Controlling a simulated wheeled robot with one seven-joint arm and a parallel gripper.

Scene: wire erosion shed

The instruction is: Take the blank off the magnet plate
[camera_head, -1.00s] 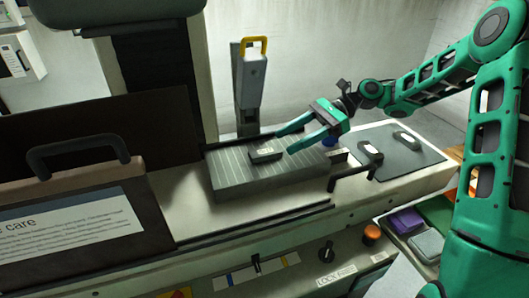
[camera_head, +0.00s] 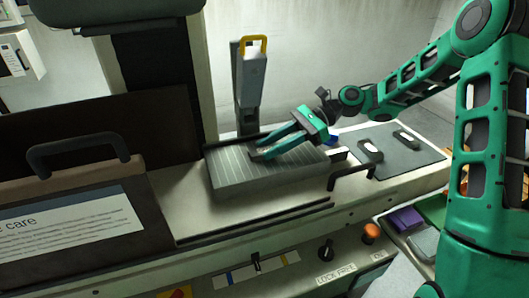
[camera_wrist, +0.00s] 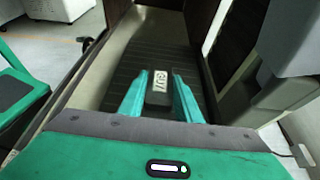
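The magnet plate (camera_head: 235,178) is a grey block with fine stripes on the machine bed. The blank (camera_wrist: 159,92) is a small dark block with a pale marking, lying on the plate in the wrist view. My gripper (camera_head: 256,151) is low over the plate, its green fingers reaching to the blank's sides. In the wrist view my gripper (camera_wrist: 160,84) is open, one finger left and one right of the blank, with narrow gaps showing. In the head view the fingers mostly hide the blank.
A black bar handle (camera_head: 352,174) stands at the plate's right front. A grey post with a yellow handle (camera_head: 252,85) rises behind the plate. A dark mat (camera_head: 398,165) with two small pale-topped items lies to the right. A panel with a black knob (camera_head: 326,252) is below.

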